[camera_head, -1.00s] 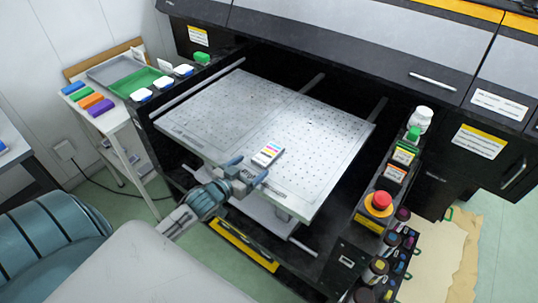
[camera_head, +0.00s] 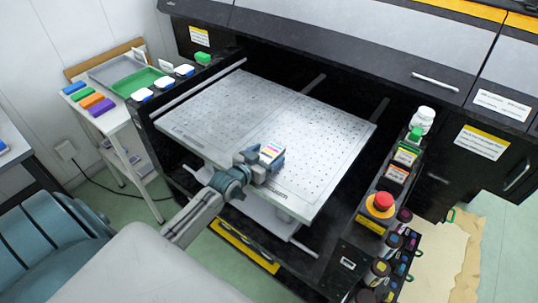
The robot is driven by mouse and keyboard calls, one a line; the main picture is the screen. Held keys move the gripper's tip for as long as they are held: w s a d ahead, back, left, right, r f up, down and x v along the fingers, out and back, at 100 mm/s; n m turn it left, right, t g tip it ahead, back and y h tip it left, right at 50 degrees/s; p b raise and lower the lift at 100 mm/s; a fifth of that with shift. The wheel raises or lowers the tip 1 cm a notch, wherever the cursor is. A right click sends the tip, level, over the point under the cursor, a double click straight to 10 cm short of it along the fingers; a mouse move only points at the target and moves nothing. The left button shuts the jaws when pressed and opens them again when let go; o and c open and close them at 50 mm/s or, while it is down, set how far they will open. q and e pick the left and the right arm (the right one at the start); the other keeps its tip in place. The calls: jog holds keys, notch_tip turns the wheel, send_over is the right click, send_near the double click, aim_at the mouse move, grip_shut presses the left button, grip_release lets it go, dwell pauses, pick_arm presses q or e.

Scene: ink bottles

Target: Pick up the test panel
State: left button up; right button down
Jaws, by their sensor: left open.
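The test panel (camera_head: 271,151) is a small white piece with coloured stripes. It lies near the front edge of the perforated printer bed (camera_head: 325,140). My left gripper (camera_head: 262,159) reaches in from the lower left over the bed. Its jaws are open, with one finger on each side of the panel. The near end of the panel is partly hidden by the gripper, and I cannot tell whether the fingers touch it. My right gripper is not in view.
A red emergency button (camera_head: 381,202) and ink bottles (camera_head: 376,272) stand right of the bed. A side table (camera_head: 125,117) at left holds a green tray (camera_head: 138,82) and a grey tray (camera_head: 108,69). The printer body (camera_head: 330,42) overhangs the back. The bed is otherwise clear.

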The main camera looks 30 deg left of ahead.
aim_at(266, 158)
pick_arm(q)
jog(key=c, duration=1.1)
jog(key=shift+c, duration=0.2)
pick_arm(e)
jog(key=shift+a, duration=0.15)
